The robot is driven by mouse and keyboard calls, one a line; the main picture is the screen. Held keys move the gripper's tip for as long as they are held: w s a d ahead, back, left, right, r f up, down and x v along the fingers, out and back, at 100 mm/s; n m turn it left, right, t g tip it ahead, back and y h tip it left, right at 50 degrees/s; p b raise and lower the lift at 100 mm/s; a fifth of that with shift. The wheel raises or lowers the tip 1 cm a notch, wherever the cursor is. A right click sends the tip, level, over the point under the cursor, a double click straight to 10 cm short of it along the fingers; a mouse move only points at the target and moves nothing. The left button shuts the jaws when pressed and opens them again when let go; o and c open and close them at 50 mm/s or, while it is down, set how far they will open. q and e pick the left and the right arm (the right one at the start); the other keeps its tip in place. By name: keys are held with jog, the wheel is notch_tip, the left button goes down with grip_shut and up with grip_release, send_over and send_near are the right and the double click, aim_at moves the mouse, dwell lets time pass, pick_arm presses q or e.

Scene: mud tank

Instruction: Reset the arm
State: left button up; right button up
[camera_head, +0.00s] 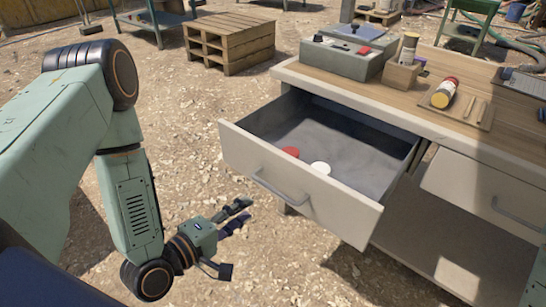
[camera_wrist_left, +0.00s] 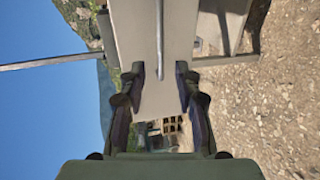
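My left arm comes in from the left in the head view, bent at the elbow. Its gripper (camera_head: 238,217) is low over the gravel, left of the open drawer's front and apart from it. In the left wrist view the two fingers of the left gripper (camera_wrist_left: 160,88) stand apart with nothing between them. The drawer front (camera_wrist_left: 135,40) and its handle (camera_wrist_left: 159,60) show beyond the fingers. My right gripper is in neither view.
An open drawer (camera_head: 350,150) of the workbench (camera_head: 480,130) holds a red round thing (camera_head: 290,152) and a white one (camera_head: 321,168). A grey box (camera_head: 340,58), a cylinder (camera_head: 444,92) and other items are on the top. A pallet stack (camera_head: 229,42) stands behind. Gravel left of the drawer is clear.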

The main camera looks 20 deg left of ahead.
pick_arm(q)
jog(key=s+f+m+g+y, duration=0.2)
jog(key=s+f+m+g, duration=0.45)
jog(key=f, duration=0.35)
jog(key=s+f+m+g+y, duration=0.3)
jog(key=s+m+g, duration=0.4)
jog(key=s, duration=0.9)
jog(key=shift+a+f+g, duration=0.35)
jog(key=shift+a+g, duration=0.1)
jog(key=shift+g, duration=0.1)
